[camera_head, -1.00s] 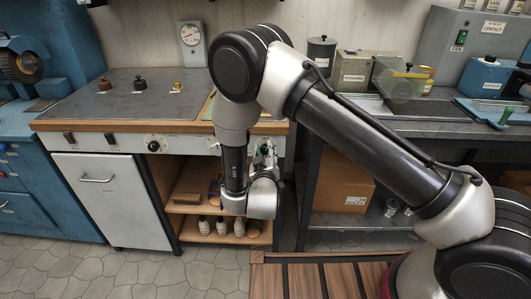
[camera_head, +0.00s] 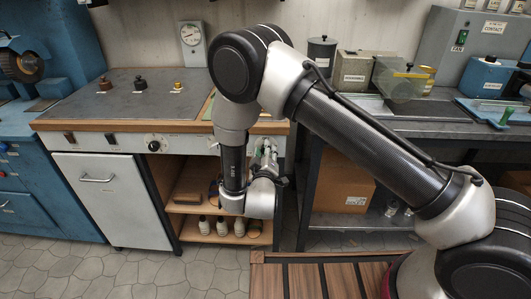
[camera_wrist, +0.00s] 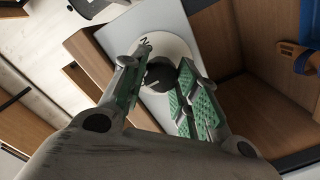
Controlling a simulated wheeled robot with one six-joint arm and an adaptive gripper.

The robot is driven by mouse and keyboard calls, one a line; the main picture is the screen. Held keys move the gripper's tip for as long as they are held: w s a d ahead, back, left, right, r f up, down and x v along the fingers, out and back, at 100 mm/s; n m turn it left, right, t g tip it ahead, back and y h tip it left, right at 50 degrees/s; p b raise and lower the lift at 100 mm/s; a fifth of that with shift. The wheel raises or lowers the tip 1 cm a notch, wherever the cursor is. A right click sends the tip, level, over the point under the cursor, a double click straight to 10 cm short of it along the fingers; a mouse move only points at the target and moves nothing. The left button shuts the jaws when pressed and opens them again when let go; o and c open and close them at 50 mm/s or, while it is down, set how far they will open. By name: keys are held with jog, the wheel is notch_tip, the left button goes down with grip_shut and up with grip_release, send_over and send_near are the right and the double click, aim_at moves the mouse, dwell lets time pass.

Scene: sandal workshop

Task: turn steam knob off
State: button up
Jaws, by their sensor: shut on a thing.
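The steam knob (camera_wrist: 159,76) is a dark round knob on a pale dial plate (camera_wrist: 176,46) with printed marks, seen in the wrist view. My gripper (camera_wrist: 163,61) has its green-padded fingers on either side of the knob and is shut on it. The right finger covers part of the knob. In the head view, my gripper (camera_head: 263,152) is low at the right end of the bench front panel (camera_head: 200,145). My arm and gripper hide the knob there.
A second table (camera_head: 440,128) with a cardboard box (camera_head: 343,185) beneath stands at right. Floor at front left is clear.

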jog(key=o, duration=1)
jog(key=shift+s, duration=0.1)
jog(key=s, duration=0.7)
jog(key=shift+s+a+r, duration=0.15)
jog(key=shift+s+r, duration=0.05)
